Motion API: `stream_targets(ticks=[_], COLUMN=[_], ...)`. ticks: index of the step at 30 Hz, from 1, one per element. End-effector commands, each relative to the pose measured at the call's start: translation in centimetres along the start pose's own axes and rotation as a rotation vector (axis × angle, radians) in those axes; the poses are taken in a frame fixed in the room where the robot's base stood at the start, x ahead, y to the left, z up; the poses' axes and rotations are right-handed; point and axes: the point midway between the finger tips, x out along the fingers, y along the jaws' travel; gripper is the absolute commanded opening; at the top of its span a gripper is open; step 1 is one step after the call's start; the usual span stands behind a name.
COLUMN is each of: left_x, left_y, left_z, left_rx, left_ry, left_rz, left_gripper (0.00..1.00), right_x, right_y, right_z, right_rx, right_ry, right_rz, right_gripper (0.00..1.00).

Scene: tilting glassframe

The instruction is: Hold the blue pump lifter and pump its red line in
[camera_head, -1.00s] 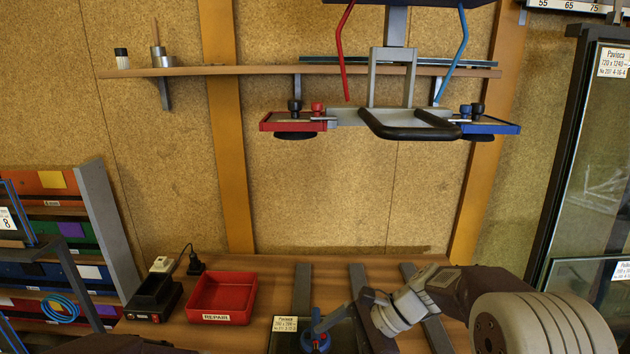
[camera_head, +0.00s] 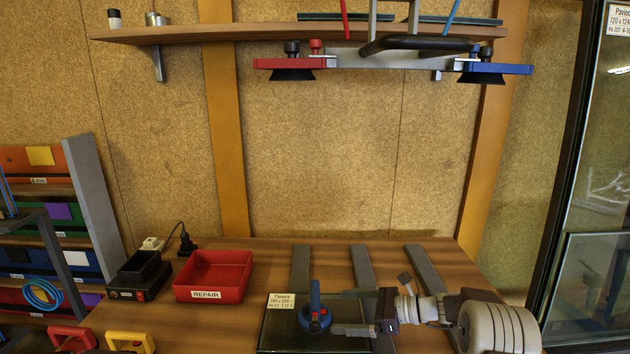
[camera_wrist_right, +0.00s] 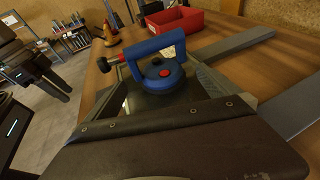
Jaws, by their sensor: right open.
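The blue pump lifter (camera_head: 314,318) sits on a glass pane (camera_head: 282,335) with a paper label.
A red repair bin (camera_head: 213,277) and a black charger box (camera_head: 140,278) stand left of the pane. Grey rails (camera_head: 425,270) cross the bench. A red and a yellow handle (camera_head: 128,341) are at lower left. A suction frame (camera_head: 395,60) hangs above.

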Motion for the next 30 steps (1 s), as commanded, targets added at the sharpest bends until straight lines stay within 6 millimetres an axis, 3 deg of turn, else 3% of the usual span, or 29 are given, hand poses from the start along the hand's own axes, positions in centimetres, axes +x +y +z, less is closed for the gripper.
stream_targets(ticks=[6, 12, 25, 29, 30], left_x=[2.2, 1.8, 1.8, 1.8, 1.8], left_y=[-0.1, 0.0, 0.0, 0.0, 0.0], left_z=[0.2, 0.2, 0.2, 0.2, 0.2], left_rx=[0.000, 0.000, 0.000, 0.000, 0.000], left_ry=[0.000, 0.000, 0.000, 0.000, 0.000], left_rz=[0.000, 0.000, 0.000, 0.000, 0.000], left_gripper=[0.36, 0.36, 0.36, 0.36, 0.36], right_x=[4.3, 6.8, 7.9, 7.9, 7.9], right_y=[0.1, 0.1, 0.1, 0.1, 0.1], right_z=[-0.4, -0.1, -0.1, 0.0, 0.0], right_rx=[-0.002, 0.000, -0.001, -0.001, -0.001], right_ry=[0.001, 0.000, 0.001, 0.001, 0.001], right_rz=[0.003, 0.002, 0.001, 0.001, 0.001], right_gripper=[1.00, 1.00, 1.00, 0.67, 0.66])
